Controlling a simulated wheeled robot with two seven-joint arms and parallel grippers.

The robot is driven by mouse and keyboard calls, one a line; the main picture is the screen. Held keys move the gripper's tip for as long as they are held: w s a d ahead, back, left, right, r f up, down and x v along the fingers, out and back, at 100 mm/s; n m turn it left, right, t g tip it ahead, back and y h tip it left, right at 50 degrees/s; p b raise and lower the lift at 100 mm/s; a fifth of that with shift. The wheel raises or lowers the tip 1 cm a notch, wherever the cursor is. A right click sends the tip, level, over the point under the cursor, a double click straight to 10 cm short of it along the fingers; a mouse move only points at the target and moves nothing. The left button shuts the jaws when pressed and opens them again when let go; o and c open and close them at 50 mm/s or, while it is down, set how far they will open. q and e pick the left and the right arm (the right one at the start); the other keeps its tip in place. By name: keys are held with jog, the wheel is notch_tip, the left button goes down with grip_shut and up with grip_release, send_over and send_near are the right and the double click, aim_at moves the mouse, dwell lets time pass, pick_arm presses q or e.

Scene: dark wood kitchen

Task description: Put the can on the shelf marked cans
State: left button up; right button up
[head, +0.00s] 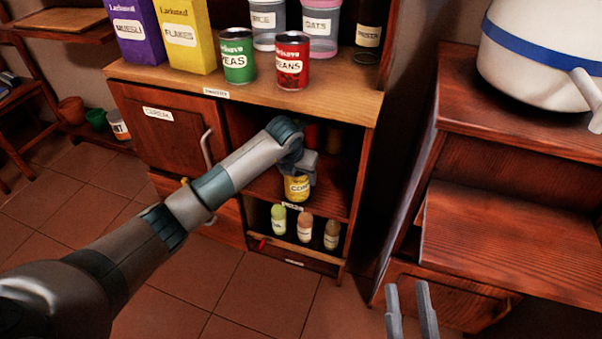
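A yellow can (297,189) with a label reading CORN stands upright, or nearly so, at the middle shelf (265,184) of the open cabinet section. A small tag (293,206) on that shelf's front edge is too small to read surely. My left arm reaches into this section, and my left gripper (305,172) is right at the can's top. Its fingertips are mostly hidden, so its grip on the can is unclear. My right gripper (411,298) is open and empty at the bottom right, its two fingers apart, away from the cabinet.
A green peas can (237,59) and red beans can (292,64) stand on the counter, near cereal boxes (184,36) and jars. Several small bottles (305,227) fill the shelf below. A cereal door (164,133) is at left. A wooden cabinet (510,220) with a white pot stands right.

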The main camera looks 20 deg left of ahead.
pick_arm(q)
jog(key=shift+w, duration=1.2)
jog(key=shift+s+f, duration=0.15)
jog(key=shift+f, duration=0.05)
pick_arm(e)
jog(key=shift+s+r+t+y, duration=0.3)
jog(key=shift+s+r+t, duration=0.5)
jog(key=shift+r, duration=0.2)
pick_arm(q)
jog(key=shift+b, duration=0.3)
jog(key=o, duration=1.5)
jog(key=shift+f, duration=0.15)
jog(key=shift+c, duration=0.2)
pick_arm(e)
jog(key=shift+d+r, duration=0.1)
pick_arm(q)
jog(key=shift+s, duration=0.1)
